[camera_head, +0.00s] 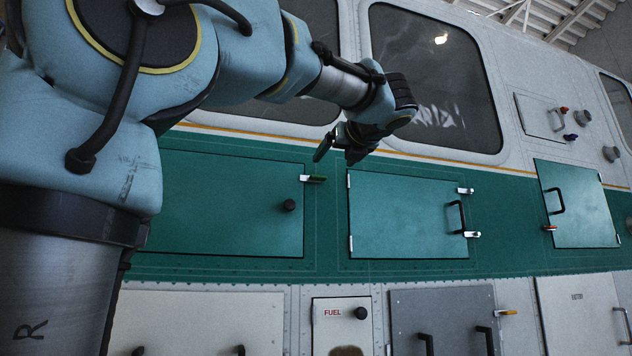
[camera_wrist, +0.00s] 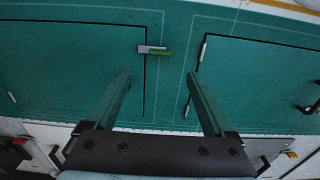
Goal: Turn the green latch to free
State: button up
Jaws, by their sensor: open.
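The green latch (camera_head: 314,178) sits on the right edge of the left green door (camera_head: 225,195) in the head view. Its green handle lies about level and points right, past the door edge, from a silver base. It also shows in the wrist view (camera_wrist: 155,50), beyond and between the fingers, near the upper middle. My gripper (camera_head: 338,153) is in front of the helicopter side, above and slightly right of the latch in the head view. In the wrist view my gripper (camera_wrist: 158,85) is open and empty, its two fingers apart and not touching the latch.
A black knob (camera_head: 289,205) is on the left door, below the latch. The middle green door (camera_head: 405,215) has a black handle and two silver latches. The right green door (camera_head: 582,205) has a red latch (camera_head: 550,228). A FUEL panel (camera_head: 341,325) is below.

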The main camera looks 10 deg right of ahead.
aim_at(314, 177)
jog(key=w+p, duration=0.1)
jog(key=w, duration=0.2)
jog(key=w+a, duration=0.1)
jog(key=w, duration=0.3)
jog(key=w+p, duration=0.1)
jog(key=w, duration=0.3)
jog(key=shift+a+p, duration=0.2)
jog(key=shift+p, duration=0.15)
jog(key=shift+c, duration=0.3)
jog(key=c, duration=1.3)
